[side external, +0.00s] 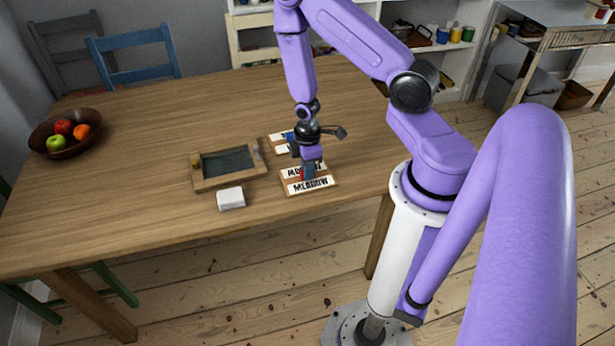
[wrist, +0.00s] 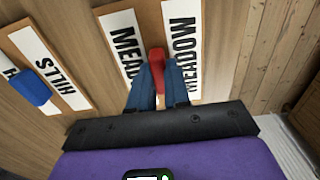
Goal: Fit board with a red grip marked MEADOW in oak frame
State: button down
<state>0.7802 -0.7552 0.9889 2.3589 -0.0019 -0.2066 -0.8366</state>
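The MEADOW board (side external: 318,188) is light wood with two white labels, one on each side of its red grip (wrist: 158,58). It appears to lie flat on the table, right of the oak frame. The oak frame (side external: 203,184) is a wooden rectangle around a dark recess, which looks empty. My gripper (side external: 307,172) is straight above the MEADOW board. In the wrist view my gripper (wrist: 160,72) has its blue fingers against both sides of the red grip, with no clear gap. The fingers hide part of the labels.
A HILLS board (wrist: 78,98) with a blue grip (wrist: 30,87) lies just behind the MEADOW board. A white block (side external: 231,198) sits at the frame's front edge. A fruit bowl (side external: 45,140) stands far left. The table between bowl and frame is clear.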

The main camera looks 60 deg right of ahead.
jog(key=shift+r, duration=0.15)
notch_tip(320, 180, up, 9)
jog(key=shift+f, duration=0.1)
jog(key=w+a, duration=0.3)
jog(key=w, duration=0.8)
jog(key=w+a+f, duration=0.1)
jog(key=w+a, duration=0.2)
jog(key=w, duration=0.9)
jog(key=shift+w+a, duration=0.25)
jog(key=shift+a, duration=0.05)
jog(key=shift+f, duration=2.55)
jog(key=shift+f, duration=0.85)
